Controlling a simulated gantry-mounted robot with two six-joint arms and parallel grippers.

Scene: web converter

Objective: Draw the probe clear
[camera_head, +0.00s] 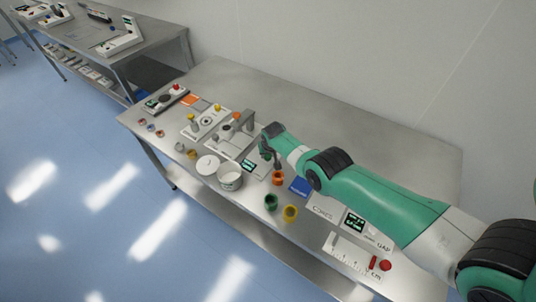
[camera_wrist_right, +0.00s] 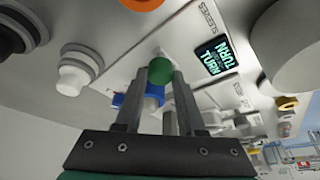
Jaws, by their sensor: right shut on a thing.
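My right gripper (camera_head: 268,162) is over the bench, just right of the grey post fixture (camera_head: 242,128) and behind the orange ring. In the right wrist view, its two fingers (camera_wrist_right: 160,80) are shut on a small rod-like piece, apparently the probe (camera_wrist_right: 160,71). My left gripper is not in view.
A small lit screen (camera_head: 249,165) is close left of the gripper. A gauge panel (camera_head: 355,222) is at right. The bench's back (camera_head: 330,115) is clear.

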